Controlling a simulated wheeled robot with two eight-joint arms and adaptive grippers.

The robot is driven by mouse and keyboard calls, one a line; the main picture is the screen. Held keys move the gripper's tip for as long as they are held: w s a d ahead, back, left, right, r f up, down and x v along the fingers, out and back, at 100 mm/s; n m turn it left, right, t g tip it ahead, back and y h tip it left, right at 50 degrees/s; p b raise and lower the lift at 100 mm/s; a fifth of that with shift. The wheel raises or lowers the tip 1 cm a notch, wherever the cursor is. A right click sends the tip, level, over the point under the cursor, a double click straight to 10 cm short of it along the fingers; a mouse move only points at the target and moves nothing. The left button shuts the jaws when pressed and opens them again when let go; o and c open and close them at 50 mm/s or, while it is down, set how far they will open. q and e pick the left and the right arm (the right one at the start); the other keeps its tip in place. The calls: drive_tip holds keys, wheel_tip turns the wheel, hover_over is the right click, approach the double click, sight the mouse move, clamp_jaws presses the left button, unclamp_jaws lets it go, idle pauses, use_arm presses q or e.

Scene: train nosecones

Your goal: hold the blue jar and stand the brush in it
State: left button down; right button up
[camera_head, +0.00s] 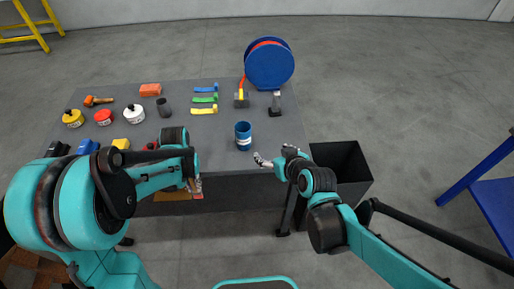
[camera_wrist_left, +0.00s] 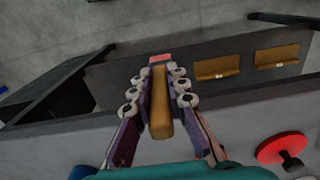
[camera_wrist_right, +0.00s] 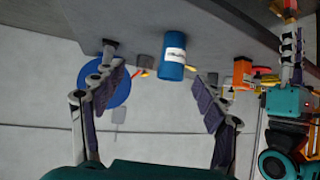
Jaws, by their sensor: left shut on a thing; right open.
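The blue jar (camera_head: 243,135) stands upright on the grey table near its front edge. In the right wrist view the jar (camera_wrist_right: 172,57), with a white label, lies beyond and between the fingers, apart from them. My right gripper (camera_head: 266,160) is open and empty in front of the jar, slightly to its right. My left gripper (camera_wrist_left: 160,82) is shut on the brush (camera_wrist_left: 160,115), whose tan handle lies between the fingers with a pinkish-red end beyond them. In the head view my left gripper (camera_head: 194,182) is at the table's front edge, left of the jar, partly hidden by my arm.
A black bin (camera_head: 345,165) stands right of the table.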

sight(246, 138)
use_arm(q)
drive_tip(key=shift+f, duration=0.35)
drive_tip(key=shift+f+b, duration=0.1)
drive_tip(key=shift+b, duration=0.2)
wheel_tip(246, 138, down, 3)
drive_tip(key=b, duration=0.3)
use_arm(e)
drive_tip(key=w+a+f, duration=0.2)
drive_tip(key=w+a, duration=0.1)
drive_tip(key=w, duration=0.2)
drive_tip(key=w+a+f+t+y, duration=0.1)
drive_tip(key=w+a+f, duration=0.1)
drive_tip(key=w, duration=0.3)
drive_tip(key=w+a+f+n+t, duration=0.1)
drive_tip(key=w+a+f, duration=0.2)
drive_tip(key=w, duration=0.1)
drive_tip(key=shift+w+a+f+y, duration=0.3)
drive_tip(key=shift+w+a, duration=0.05)
drive_tip(key=shift+w, duration=0.05)
drive_tip(key=c, duration=1.3)
